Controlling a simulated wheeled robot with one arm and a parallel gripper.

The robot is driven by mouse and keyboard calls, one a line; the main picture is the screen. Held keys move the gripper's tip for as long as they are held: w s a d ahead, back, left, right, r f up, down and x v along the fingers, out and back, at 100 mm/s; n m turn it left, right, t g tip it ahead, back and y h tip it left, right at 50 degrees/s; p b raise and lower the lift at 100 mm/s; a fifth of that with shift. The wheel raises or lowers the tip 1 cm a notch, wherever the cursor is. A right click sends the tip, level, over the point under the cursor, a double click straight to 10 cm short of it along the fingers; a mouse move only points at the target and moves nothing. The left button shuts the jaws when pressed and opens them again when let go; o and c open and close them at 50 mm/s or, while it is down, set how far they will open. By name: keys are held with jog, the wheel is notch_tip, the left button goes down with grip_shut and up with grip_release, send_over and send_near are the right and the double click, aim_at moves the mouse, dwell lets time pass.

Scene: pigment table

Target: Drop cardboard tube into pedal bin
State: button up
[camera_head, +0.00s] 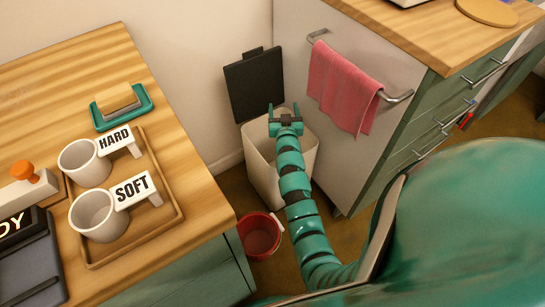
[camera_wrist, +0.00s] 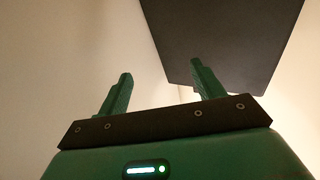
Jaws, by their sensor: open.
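The pedal bin (camera_head: 259,156) is a cream bin on the floor between the wooden counter and the cabinet. Its dark lid (camera_head: 255,84) stands raised at the back, and the lid also fills the upper right of the wrist view (camera_wrist: 230,45). My gripper (camera_head: 284,109) is over the bin's opening, in front of the lid. In the wrist view my gripper's two green fingers (camera_wrist: 160,82) are apart with nothing between them. No cardboard tube shows in either view. The bin's inside is mostly hidden by my arm and gripper.
A red bucket (camera_head: 260,236) stands on the floor in front of the bin. A pink towel (camera_head: 342,88) hangs on a rail on the cabinet at right.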

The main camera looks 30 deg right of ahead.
jog(key=p+v, duration=0.1)
jog(key=v, duration=1.6)
jog(key=shift+p, duration=0.3)
jog(key=shift+s, duration=0.15)
